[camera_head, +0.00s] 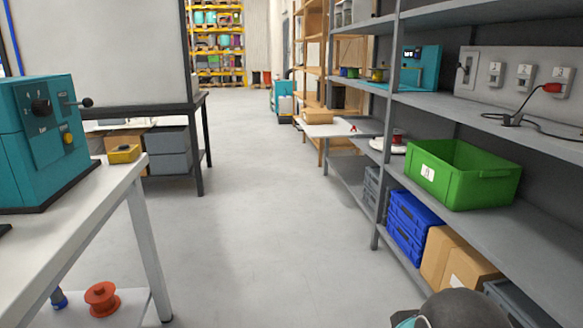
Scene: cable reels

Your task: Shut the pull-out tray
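No tray can be made out for certain. The likeliest is a flat light-grey surface (336,129) that juts into the aisle at the middle right, beside the shelving. A brown box (318,116) and a small red item (354,128) rest on it. A second grey surface (345,172) lies below it. I cannot tell whether either one slides. My gripper is not in view.
The grey floor of the aisle (250,200) is clear. A white-topped workbench (85,215) with a teal machine (38,135) stands at left. Grey shelving (480,107) at right holds a green crate (490,188) and blue crates (405,232).

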